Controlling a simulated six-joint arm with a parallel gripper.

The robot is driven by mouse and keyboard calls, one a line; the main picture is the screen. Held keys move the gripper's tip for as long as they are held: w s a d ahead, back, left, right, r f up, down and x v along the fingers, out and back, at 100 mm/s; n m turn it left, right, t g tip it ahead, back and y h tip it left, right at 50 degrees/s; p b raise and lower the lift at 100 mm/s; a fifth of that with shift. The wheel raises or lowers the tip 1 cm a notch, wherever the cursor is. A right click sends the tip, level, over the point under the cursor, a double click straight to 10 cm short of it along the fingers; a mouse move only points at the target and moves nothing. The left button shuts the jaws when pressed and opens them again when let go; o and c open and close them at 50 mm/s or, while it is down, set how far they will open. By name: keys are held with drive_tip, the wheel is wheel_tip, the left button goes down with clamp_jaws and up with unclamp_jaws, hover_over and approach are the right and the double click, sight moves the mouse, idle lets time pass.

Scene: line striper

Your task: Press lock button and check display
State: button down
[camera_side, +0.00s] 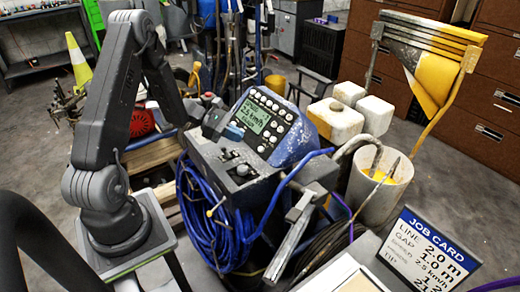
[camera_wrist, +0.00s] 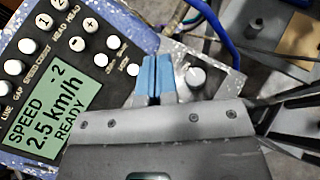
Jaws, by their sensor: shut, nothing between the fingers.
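The control panel (camera_side: 287,140) of the striper is dark with white round buttons, in a worn blue housing. Its green display (camera_side: 252,117) reads "SPEED 2.5 km/h READY" in the wrist view (camera_wrist: 52,108). Buttons labelled line, gap, speed and head are legible there, plus minus and plus buttons. Several white buttons (camera_wrist: 122,55) lie beside the fingertips; I cannot read which is lock. In the side view my gripper (camera_side: 234,131) is at the display's lower left; contact is unclear.
A job card (camera_side: 432,250) at the lower right lists line 2.0 m, gap 1.0 m and 2.5 km/h. Coiled blue hose (camera_side: 205,210) hangs below the console. A paint bucket (camera_side: 379,185) and white containers (camera_side: 337,118) stand to the right.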

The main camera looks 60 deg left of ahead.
drive_tip(key=shift+w+f, duration=3.1)
drive_tip(key=shift+w+f, duration=0.1)
drive_tip(key=shift+w+f, duration=0.2)
drive_tip(key=shift+w+f, duration=0.3)
idle(0.7)
drive_tip(key=shift+r, duration=0.1)
drive_tip(key=shift+s+r, duration=0.5)
drive_tip(key=shift+s, duration=0.15)
drive_tip(key=shift+s+r, duration=1.75)
drive_tip(key=shift+r, duration=0.05)
idle(0.5)
